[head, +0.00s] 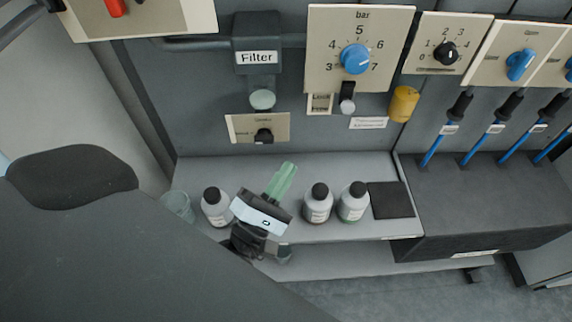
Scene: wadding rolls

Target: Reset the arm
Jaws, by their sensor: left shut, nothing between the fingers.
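My left gripper (280,182) reaches in from the left over the grey shelf (345,163). Its green fingers are shut with nothing between them and point toward the back panel. It is between a bottle on its left and two bottles on its right. My right gripper is not in view.
A dark-capped bottle (214,208) stands left of my gripper, with a clear cup (178,206) farther left. Two more bottles, one brownish (317,204) and one greenish (353,203), stand to the right beside a dark square pad (391,200). The panel behind carries a blue knob (355,59) and a filter unit (257,50).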

